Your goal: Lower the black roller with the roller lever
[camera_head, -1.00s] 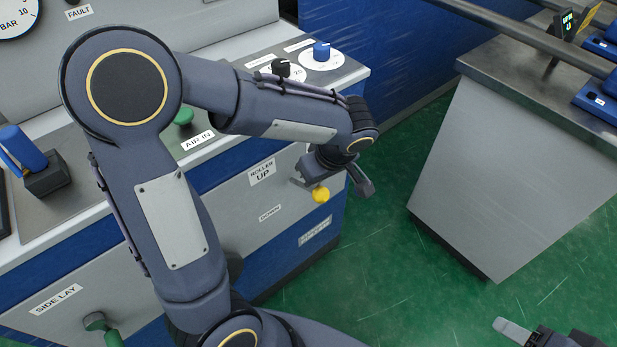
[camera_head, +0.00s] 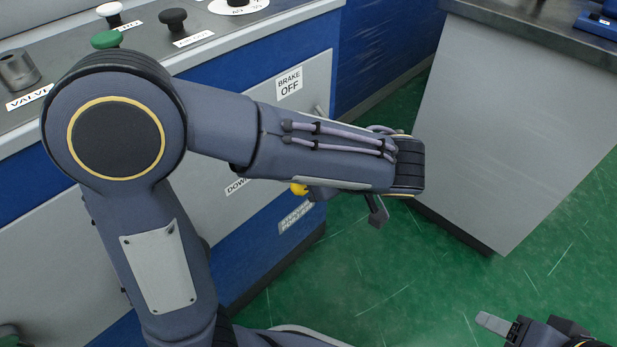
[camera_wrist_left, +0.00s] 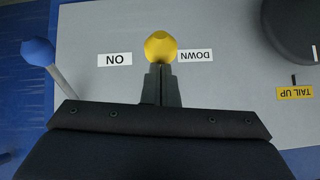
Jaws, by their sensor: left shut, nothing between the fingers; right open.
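The roller lever's yellow knob (camera_head: 299,189) shows below my left forearm in the head view. In the left wrist view the yellow knob (camera_wrist_left: 160,46) overlaps the edge of the upside-down DOWN label (camera_wrist_left: 196,55). My left gripper (camera_wrist_left: 161,72) is shut, its fingertips at the knob with nothing between them; I cannot tell whether they touch it. In the head view one finger of the left gripper (camera_head: 376,211) shows past my forearm. My right gripper (camera_head: 497,324) is open and empty at the lower right. I cannot make out the black roller.
A blue-knobbed lever (camera_wrist_left: 39,52) stands beside the ON label (camera_wrist_left: 115,59). A dark round part (camera_wrist_left: 300,28) is at the upper right of the wrist view. A grey cabinet (camera_head: 510,120) stands at the right; green floor (camera_head: 400,270) lies free between.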

